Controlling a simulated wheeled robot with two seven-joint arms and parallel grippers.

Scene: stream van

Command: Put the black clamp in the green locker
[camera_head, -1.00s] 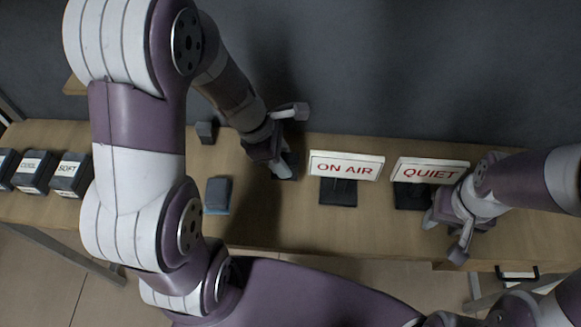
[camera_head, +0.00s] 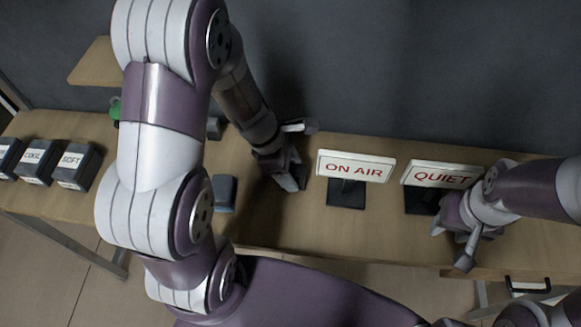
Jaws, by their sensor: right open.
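My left gripper (camera_head: 288,180) points down at the bench just left of the ON AIR sign. A small dark thing (camera_head: 299,172) shows at its fingertips, mostly hidden by them. I cannot tell whether this is the black clamp or whether the jaws are shut on it. My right gripper (camera_head: 450,237) is open and empty at the bench's front right, just in front of the QUIET sign. I cannot make out a green locker; only a small green thing (camera_head: 115,107) peeks out behind my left arm.
The ON AIR sign (camera_head: 356,166) and QUIET sign (camera_head: 442,175) stand on the wooden bench (camera_head: 300,230). A grey-blue block (camera_head: 224,193) lies left of the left gripper. Dark labelled boxes (camera_head: 77,166) sit at far left. A wooden shelf (camera_head: 95,62) juts out behind.

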